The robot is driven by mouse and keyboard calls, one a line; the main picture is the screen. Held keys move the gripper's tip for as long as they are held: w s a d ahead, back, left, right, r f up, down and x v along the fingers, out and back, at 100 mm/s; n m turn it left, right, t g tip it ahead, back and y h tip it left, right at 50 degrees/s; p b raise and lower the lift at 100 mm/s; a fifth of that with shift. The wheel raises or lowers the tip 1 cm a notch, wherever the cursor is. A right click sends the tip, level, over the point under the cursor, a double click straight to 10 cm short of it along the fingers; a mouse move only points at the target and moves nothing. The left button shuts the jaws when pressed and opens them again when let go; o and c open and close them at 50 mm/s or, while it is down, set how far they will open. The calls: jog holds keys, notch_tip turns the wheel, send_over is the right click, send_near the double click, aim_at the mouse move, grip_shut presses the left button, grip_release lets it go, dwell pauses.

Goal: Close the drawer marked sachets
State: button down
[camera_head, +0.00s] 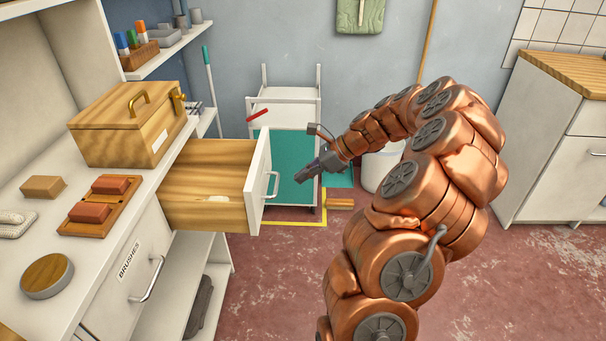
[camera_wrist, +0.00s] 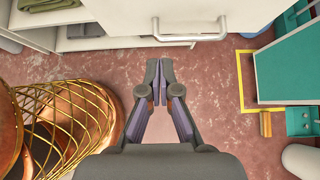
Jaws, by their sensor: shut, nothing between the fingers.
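An open drawer (camera_head: 208,196) with wooden sides and a white front sticks far out from the white counter in the head view. Its label cannot be read from here. A small pale item lies inside it. Its metal bar handle (camera_head: 271,185) faces my arm, and the handle also shows at the top of the wrist view (camera_wrist: 189,37). My gripper (camera_head: 301,178) is shut and empty, to the right of the drawer front and apart from it. In the wrist view its fingertips (camera_wrist: 160,62) point toward the drawer front (camera_wrist: 150,14), just short of the handle.
A closed drawer marked BRUSHES (camera_head: 134,270) sits nearer in the same counter. A wooden box (camera_head: 125,125) stands on the countertop. A white trolley (camera_head: 290,100) stands behind the open drawer. A wire basket (camera_wrist: 65,125) shows in the wrist view. Red floor to the right is clear.

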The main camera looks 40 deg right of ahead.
aim_at(262, 192)
jog(key=x, duration=0.6)
jog(key=shift+a, duration=0.2)
jog(key=shift+w+a+f, duration=0.1)
jog(key=shift+w+a, duration=0.95)
jog(key=shift+a, duration=0.1)
jog(key=shift+w+a, duration=0.35)
jog(key=shift+w, duration=0.05)
